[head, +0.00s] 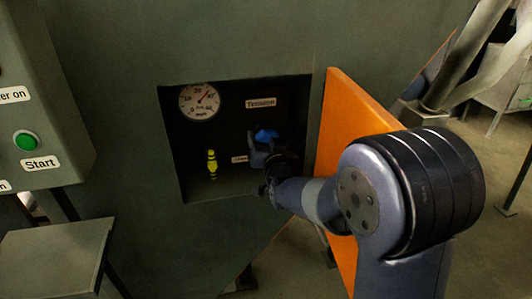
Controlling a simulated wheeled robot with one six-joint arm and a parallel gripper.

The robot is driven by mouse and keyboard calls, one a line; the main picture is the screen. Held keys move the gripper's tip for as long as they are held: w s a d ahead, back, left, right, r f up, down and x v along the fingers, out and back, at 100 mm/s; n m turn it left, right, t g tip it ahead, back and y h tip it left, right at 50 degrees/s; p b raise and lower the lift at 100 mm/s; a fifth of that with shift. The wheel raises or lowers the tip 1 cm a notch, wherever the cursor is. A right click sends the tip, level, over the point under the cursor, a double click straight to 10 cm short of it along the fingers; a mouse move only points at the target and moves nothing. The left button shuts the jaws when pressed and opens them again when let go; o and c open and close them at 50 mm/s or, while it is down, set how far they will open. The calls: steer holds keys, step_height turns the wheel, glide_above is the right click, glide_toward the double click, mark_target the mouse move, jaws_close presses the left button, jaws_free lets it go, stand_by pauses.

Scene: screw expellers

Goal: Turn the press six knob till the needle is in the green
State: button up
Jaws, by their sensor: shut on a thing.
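A blue knob (266,134) sits in a dark recess in the green machine wall, below a label that reads "Tension". My gripper (262,149) reaches into the recess from the right and is shut on the knob, covering part of it. A round white gauge (199,101) is at the recess's upper left. Its reddish needle points up and to the right, a little past the 20 mark. I cannot make out a green band on the dial at this size.
A yellow fitting (212,163) stands in the recess below the gauge. An orange door (345,170) stands open at the right, beside my arm. A control box with a green Start button (27,140) is at the left. A second label near my gripper is partly hidden.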

steer(key=shift+m+b, duration=1.5)
steer(key=shift+b, duration=0.15)
steer(key=o, duration=1)
steer(key=v, duration=1)
steer(key=shift+s+r+b, duration=0.1)
steer(key=shift+s+b, duration=0.25)
steer(key=shift+s, duration=0.05)
